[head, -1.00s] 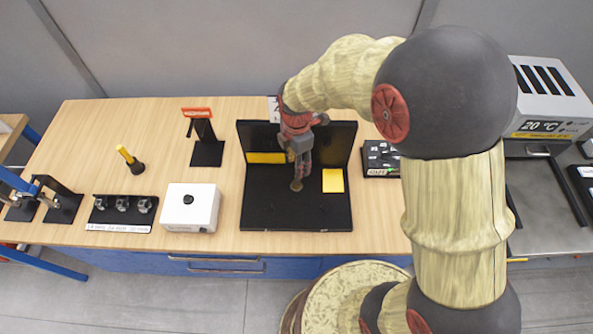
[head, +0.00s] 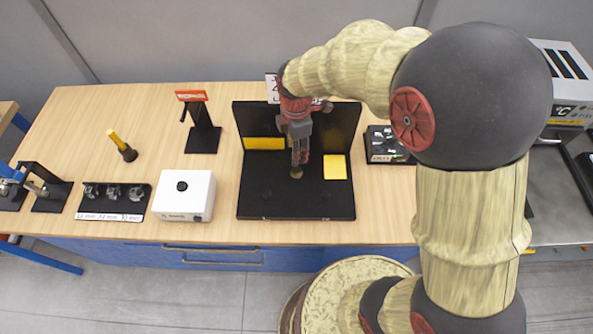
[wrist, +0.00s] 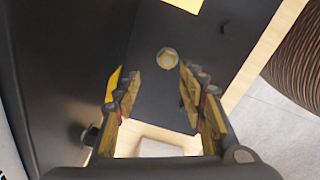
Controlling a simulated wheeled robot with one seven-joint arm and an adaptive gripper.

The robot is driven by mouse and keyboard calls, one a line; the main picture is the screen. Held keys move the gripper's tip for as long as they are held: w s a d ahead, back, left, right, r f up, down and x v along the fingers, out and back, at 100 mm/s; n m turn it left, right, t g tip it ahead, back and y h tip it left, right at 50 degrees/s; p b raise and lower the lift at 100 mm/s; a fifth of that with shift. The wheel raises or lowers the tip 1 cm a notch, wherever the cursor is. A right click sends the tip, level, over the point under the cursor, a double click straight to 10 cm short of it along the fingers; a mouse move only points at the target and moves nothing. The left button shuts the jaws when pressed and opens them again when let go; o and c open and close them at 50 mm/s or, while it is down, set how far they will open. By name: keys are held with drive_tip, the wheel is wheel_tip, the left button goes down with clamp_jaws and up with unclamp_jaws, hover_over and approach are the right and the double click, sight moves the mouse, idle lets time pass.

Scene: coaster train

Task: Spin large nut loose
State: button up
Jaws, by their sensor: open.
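The large nut (wrist: 167,58) shows in the wrist view as a round, brass-coloured piece with a paler rim on the black base plate (wrist: 185,30). In the head view it is a small tan spot (head: 296,173) just below my gripper (head: 298,160). In the wrist view my gripper (wrist: 159,80) is open, with one finger on each side of the picture and nothing between them. The nut appears ahead of the fingertips, roughly centred between them and apart from both. Its threads and what it sits on cannot be made out.
A black upright panel (head: 341,120) with a yellow label (head: 263,143) stands behind the plate. A yellow square (head: 335,167) lies to the right. A white box (head: 184,195) and a black stand (head: 203,138) are left, a black tray (head: 389,146) right. The plate's front is clear.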

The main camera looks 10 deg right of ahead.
sight(297, 169)
drive_tip(key=m+b, duration=0.1)
drive_tip(key=m, duration=0.1)
drive_tip(key=f+m, duration=0.1)
drive_tip(key=m, duration=0.2)
drive_tip(key=shift+w+b, duration=0.1)
drive_tip(key=shift+b, duration=0.25)
drive_tip(key=m+b, duration=0.1)
drive_tip(key=m, duration=0.2)
drive_tip(key=shift+f+m, duration=0.1)
drive_tip(key=shift+m, duration=0.2)
drive_tip(key=m, duration=0.3)
drive_tip(key=shift+m+b, duration=0.3)
drive_tip(key=shift+m, duration=0.1)
drive_tip(key=m, duration=0.9)
drive_tip(key=shift+r+m+b, duration=0.2)
drive_tip(key=shift+m+b, duration=0.1)
drive_tip(key=shift+m, duration=0.1)
drive_tip(key=m, duration=0.3)
drive_tip(key=shift+s+r+m, duration=0.1)
drive_tip(key=shift+s+m, duration=0.2)
drive_tip(key=m, duration=0.3)
drive_tip(key=shift+s+m, duration=0.15)
drive_tip(key=shift+m, duration=0.25)
drive_tip(key=m, duration=0.4)
drive_tip(key=shift+s+d, duration=0.1)
drive_tip(key=shift+f+m, duration=0.4)
drive_tip(key=shift+f, duration=0.2)
wheel_tip(297, 169, down, 7)
drive_tip(key=shift+r+b, duration=0.15)
drive_tip(key=shift+b, duration=0.9)
